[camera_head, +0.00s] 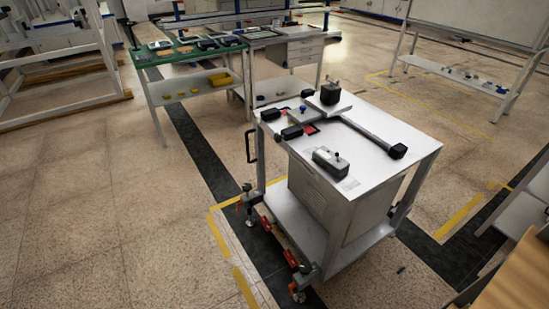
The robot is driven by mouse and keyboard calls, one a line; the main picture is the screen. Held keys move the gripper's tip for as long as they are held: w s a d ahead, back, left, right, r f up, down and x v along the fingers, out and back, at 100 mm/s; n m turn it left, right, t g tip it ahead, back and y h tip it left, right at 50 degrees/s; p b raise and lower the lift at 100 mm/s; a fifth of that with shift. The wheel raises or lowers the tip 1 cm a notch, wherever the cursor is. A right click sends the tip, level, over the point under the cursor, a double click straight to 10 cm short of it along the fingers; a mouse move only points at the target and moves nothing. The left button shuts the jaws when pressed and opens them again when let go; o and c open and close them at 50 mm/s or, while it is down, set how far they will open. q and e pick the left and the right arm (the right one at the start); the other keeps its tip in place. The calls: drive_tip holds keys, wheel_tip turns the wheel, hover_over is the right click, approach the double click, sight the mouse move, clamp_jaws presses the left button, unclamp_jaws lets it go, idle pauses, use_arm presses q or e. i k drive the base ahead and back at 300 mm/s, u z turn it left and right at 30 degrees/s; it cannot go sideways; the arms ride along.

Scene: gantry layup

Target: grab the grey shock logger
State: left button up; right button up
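No item can be surely told as the grey shock logger at this distance. A small grey-and-black box (331,161) with a knob on top lies on the near part of the white cart top (375,152). A dark upright block (330,93) stands on a grey plate at the cart's far side. Several small dark devices (208,44) lie on a green-topped bench (178,57) farther back, too small to identify. Neither of my grippers is in view.
The wheeled cart has a long dark bar (372,137) across its top and a grey cabinet (325,195) below. Small black items (291,132) sit along its left edge. A wooden surface (520,275) is at lower right. Open floor (110,220) lies left of the cart.

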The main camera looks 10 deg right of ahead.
sight(324, 157)
drive_tip(key=u, duration=0.65)
drive_tip(key=i, duration=3.65)
drive_tip(key=z, duration=5.45)
